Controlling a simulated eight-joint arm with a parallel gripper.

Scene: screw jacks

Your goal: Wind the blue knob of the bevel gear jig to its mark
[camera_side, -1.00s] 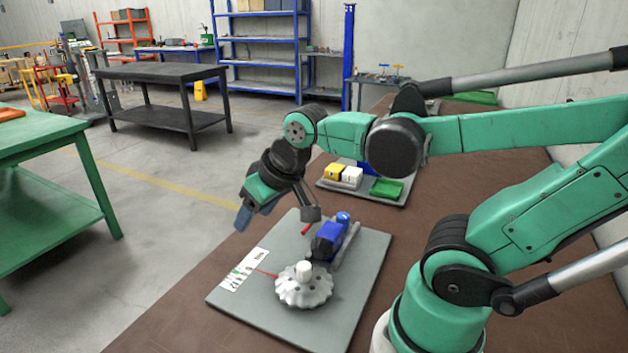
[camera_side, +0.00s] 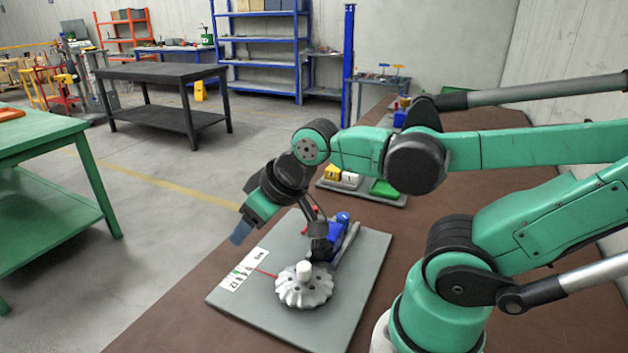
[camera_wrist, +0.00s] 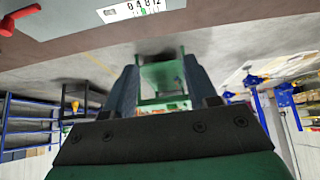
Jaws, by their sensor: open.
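The bevel gear jig stands on a grey plate (camera_side: 335,325). It has a pale scalloped gear (camera_side: 303,290) with a white hub, and a blue body with the blue knob (camera_side: 343,217) at its far end. A white scale card (camera_side: 243,272) with a green mark and a thin red line lies left of the gear. The card also shows at the top of the wrist view (camera_wrist: 140,9). My gripper (camera_side: 241,232) is open and empty, above and left of the plate, apart from the knob. The wrist view shows its spread fingers (camera_wrist: 160,78) pointing away from the jig. My wrist partly hides the blue body.
A tray with yellow, white and green blocks (camera_side: 385,188) sits behind the jig on the brown bench (camera_side: 480,120). A red handle (camera_wrist: 20,18) shows at the wrist view's top left. A green table (camera_side: 50,140) stands left, across open floor.

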